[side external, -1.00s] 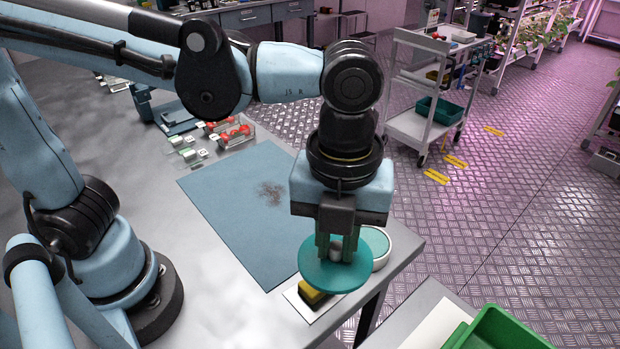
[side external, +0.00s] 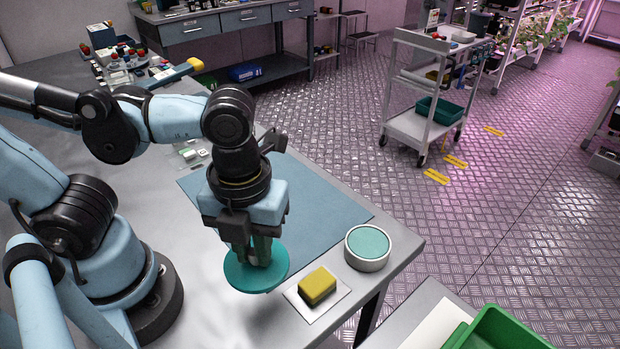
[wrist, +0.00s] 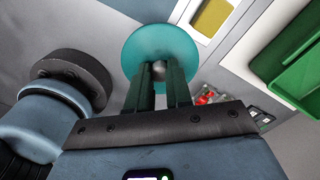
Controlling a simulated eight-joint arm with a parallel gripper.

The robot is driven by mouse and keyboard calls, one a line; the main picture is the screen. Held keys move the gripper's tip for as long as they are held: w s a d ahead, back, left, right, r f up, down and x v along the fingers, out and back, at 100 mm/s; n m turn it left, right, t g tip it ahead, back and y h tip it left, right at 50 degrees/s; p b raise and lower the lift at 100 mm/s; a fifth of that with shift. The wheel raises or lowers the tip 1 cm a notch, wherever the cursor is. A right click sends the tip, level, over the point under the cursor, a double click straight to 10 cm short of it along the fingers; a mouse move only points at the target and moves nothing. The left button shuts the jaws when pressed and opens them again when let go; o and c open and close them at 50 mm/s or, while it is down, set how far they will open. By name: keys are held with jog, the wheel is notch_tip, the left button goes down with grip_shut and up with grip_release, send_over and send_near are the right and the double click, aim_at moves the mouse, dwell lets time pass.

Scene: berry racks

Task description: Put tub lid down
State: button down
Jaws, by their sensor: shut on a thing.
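The tub lid is a round teal disc (side external: 245,273) with a grey knob, which shows between my fingers in the wrist view (wrist: 148,45). My gripper (side external: 259,258) is shut on the lid's knob and holds the lid above the grey table, left of the sponge. The tub (side external: 368,248) is a round grey-white container with a pale teal inside, standing near the table's right corner. The fingers hide part of the lid. How high the lid hangs is hard to tell.
A yellow sponge (side external: 317,286) lies on a white square pad (side external: 301,308) between the lid and the tub. A blue-grey mat (side external: 335,208) with free room lies behind. A green crate (side external: 500,330) stands beyond the table's front right edge.

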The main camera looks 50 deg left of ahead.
jog(key=w+a+f, duration=0.2)
jog(key=w, duration=0.1)
jog(key=w+a+f, duration=0.2)
jog(key=w+a, duration=0.1)
jog(key=shift+a+f, duration=0.15)
jog(key=shift+f, duration=0.25)
jog(key=shift+s+f, duration=0.1)
jog(key=shift+f, duration=1.85)
jog(key=shift+f, duration=0.2)
jog(key=c, duration=1)
grip_release()
jog(key=shift+c, duration=0.2)
jog(key=shift+r, duration=0.1)
